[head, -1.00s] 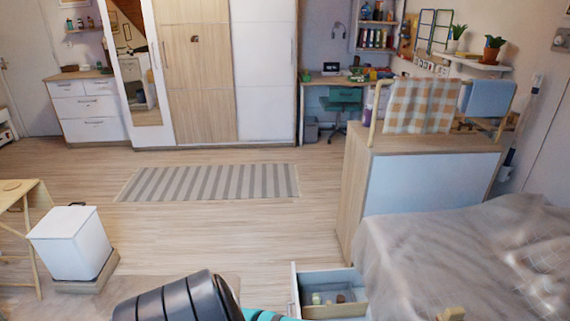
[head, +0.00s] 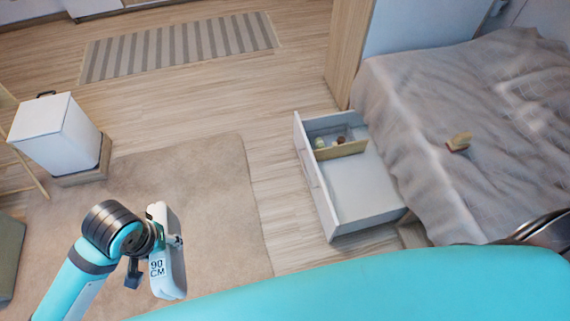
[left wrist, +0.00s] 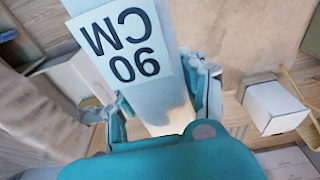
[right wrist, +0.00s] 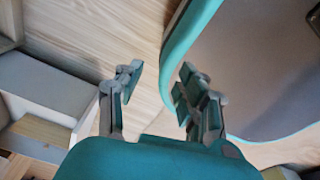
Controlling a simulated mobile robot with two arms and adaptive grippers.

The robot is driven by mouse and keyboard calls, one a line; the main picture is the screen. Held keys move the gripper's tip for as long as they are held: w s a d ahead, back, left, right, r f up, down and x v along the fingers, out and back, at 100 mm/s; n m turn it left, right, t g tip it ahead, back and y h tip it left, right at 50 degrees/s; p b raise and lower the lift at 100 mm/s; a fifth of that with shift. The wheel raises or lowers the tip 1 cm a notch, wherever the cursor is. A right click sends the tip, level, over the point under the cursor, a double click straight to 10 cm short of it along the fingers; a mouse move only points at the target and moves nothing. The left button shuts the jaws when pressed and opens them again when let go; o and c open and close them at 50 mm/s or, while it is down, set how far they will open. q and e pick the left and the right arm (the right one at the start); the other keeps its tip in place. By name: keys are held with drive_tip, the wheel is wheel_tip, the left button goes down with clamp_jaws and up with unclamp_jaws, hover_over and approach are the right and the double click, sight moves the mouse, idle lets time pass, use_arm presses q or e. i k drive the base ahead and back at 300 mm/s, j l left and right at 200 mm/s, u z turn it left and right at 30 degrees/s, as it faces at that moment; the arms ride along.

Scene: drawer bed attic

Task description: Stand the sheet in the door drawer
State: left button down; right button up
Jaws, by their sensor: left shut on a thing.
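The folded sheet (head: 171,265) is a pale, flat bundle with a label reading "90 CM". My left gripper (head: 158,232) is shut on it and holds it above the beige rug; the label fills the upper middle of the left wrist view (left wrist: 118,47). The open drawer (head: 365,195) juts from under the bed, with a wooden divider (head: 341,150) across it. Small items lie behind the divider; the nearer compartment is empty. My right gripper (right wrist: 155,92) is open and empty in the right wrist view, with the drawer at the left there.
The bed (head: 430,100) with a rumpled grey cover stands right of the drawer, a small wooden object (head: 459,142) on it. A white bin (head: 55,135) stands at the left. The rug (head: 215,200) and floor between are clear.

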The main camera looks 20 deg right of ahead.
sight(351, 195)
drive_tip(key=i+j+u, duration=0.15)
drive_tip(key=u, duration=0.25)
drive_tip(key=i+j+u, duration=0.15)
drive_tip(key=u, duration=0.25)
drive_tip(key=i+z, duration=0.3)
drive_tip(key=i+j+z, duration=0.1)
drive_tip(key=z, duration=0.25)
drive_tip(key=i+z, duration=0.1)
drive_tip(key=z, duration=0.35)
drive_tip(key=i+z, duration=0.1)
drive_tip(key=z, duration=0.3)
drive_tip(key=i+z, duration=0.1)
drive_tip(key=z, duration=0.35)
drive_tip(key=j+z, duration=0.15)
drive_tip(key=z, duration=0.25)
drive_tip(key=i+j+z, duration=0.1)
drive_tip(key=z, duration=0.35)
